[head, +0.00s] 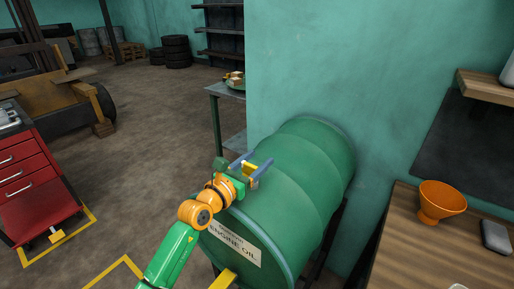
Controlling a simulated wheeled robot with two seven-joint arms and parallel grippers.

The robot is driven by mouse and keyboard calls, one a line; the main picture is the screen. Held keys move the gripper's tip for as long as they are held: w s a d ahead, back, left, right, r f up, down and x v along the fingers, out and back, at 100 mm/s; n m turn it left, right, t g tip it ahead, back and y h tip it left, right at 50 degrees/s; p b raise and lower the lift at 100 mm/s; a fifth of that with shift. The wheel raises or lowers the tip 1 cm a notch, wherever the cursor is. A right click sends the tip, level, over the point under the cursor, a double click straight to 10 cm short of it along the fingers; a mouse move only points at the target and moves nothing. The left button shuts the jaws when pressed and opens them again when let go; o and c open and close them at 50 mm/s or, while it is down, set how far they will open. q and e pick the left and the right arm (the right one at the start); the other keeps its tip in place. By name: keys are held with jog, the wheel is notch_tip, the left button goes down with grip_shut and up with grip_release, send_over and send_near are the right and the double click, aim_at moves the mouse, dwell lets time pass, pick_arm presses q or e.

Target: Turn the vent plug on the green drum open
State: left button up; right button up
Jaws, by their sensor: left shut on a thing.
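The green drum (308,168) lies on its side against the teal wall, with a white "ENGINE OIL" label (236,244) on its near end. My left arm reaches in from the bottom, and its gripper (254,164) is over the upper left side of the drum. My right gripper is not in view.
A wooden bench (400,236) with an orange funnel (440,201) stands at the right. A red tool cart (32,185) is at the left. A metal table (232,92) stands behind the drum.

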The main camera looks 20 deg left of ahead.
aim_at(248, 169)
pick_arm(q)
jog(key=o, duration=1.4)
jog(key=b+v, duration=0.1)
jog(key=v, duration=0.6)
